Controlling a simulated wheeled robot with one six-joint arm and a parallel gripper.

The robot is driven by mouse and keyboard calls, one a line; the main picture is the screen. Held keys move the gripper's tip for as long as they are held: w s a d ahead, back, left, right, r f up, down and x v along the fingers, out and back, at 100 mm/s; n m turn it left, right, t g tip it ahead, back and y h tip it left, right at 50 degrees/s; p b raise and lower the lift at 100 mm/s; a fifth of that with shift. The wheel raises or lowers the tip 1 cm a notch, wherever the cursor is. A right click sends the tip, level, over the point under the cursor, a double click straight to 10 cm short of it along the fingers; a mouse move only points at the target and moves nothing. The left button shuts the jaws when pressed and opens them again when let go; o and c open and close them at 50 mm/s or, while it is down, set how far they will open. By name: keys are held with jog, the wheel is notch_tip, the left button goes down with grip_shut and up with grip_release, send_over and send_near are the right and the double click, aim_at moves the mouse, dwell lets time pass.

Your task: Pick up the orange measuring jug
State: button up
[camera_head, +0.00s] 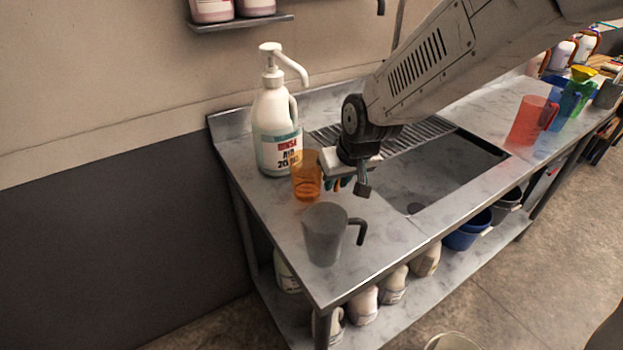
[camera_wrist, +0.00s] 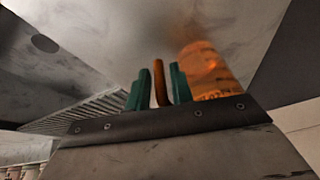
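The orange measuring jug (camera_head: 306,178) stands upright on the steel bench, in front of the white rinse-aid bottle. In the wrist view its body (camera_wrist: 207,72) is right of my fingers, and its handle (camera_wrist: 160,84) stands between them. My gripper (camera_head: 347,183) is at the jug's right side, low over the bench. In the wrist view my gripper (camera_wrist: 161,88) has its two green fingers apart, one on each side of the handle, with narrow gaps showing. The right finger is between handle and jug body. In the head view my wrist partly hides the fingers and the handle.
A grey jug (camera_head: 325,235) stands close in front, its handle toward the right. The rinse-aid pump bottle (camera_head: 273,125) stands behind. A sink (camera_head: 430,175) lies to the right, with a red jug (camera_head: 530,122) and a blue jug (camera_head: 562,98) beyond it.

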jog(key=shift+w+f, duration=0.1)
jog(key=shift+f, duration=0.2)
grip_shut()
jog(key=shift+r, duration=0.2)
jog(key=shift+a+r, duration=0.15)
jog(key=shift+r, duration=1.55)
jog(key=s+a, duration=1)
jog(key=a, duration=0.4)
jog(key=shift+a, duration=0.35)
jog(key=shift+f, duration=0.1)
